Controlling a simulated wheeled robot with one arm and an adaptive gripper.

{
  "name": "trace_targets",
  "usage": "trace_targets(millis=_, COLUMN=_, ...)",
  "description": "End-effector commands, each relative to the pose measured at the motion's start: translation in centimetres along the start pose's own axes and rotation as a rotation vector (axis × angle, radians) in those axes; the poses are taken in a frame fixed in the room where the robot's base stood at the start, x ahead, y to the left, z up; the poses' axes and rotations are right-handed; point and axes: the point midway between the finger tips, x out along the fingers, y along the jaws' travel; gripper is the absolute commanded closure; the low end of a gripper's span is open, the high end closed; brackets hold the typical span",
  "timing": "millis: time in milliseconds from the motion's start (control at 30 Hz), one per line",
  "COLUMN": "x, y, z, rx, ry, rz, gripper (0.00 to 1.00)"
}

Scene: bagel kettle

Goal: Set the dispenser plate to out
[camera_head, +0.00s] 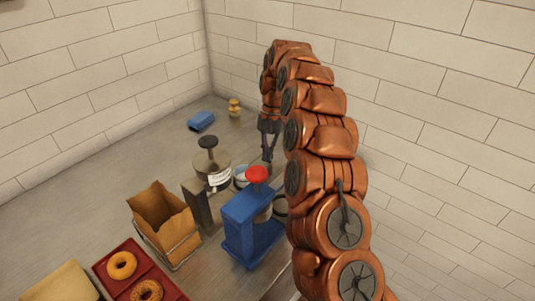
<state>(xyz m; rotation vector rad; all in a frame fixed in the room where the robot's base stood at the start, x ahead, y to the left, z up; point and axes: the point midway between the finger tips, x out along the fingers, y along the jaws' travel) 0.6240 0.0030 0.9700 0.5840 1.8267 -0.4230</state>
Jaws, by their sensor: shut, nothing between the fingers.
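A blue dispenser-like device (244,232) stands on the counter in the middle, with a red round knob (257,174) on top. A plate on it cannot be made out for certain, and its right side is partly hidden by my arm. A grey-beige round container (205,163) with a black knob and a white label stands behind it to the left. My gripper (268,157) points down behind the blue device, close to a small pale-blue-topped round item (241,174). The gripper is shut and empty, small in the view; I cannot tell whether it touches anything.
A brown paper bag (165,218) stands in a wire holder at the left. A red tray (130,258) holds bagels at the front left. A blue block (201,121) and a small yellow item (234,109) sit at the back. Brick walls close the far sides; the back left counter is clear.

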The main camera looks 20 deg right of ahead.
Motion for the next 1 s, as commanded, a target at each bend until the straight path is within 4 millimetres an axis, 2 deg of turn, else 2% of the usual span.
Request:
trace_targets(millis=33, x=-0.5, y=-0.2, z=0.6, rx=0.007, ry=-0.019, rz=0.007, gripper=1.00)
trace_targets(millis=233, x=-2.0, y=-0.3, z=0.6, rx=0.008, ry=-0.023, rz=0.007, gripper=1.00)
trace_targets(millis=700, x=-8.4, y=0.1, z=-1.0, rx=-0.009, ry=-0.009, rz=-0.001, gripper=1.00)
trace_targets(millis=1000, x=-9.8, y=0.2, z=-1.3, rx=-0.012, ry=-0.004, rz=-0.003, gripper=1.00)
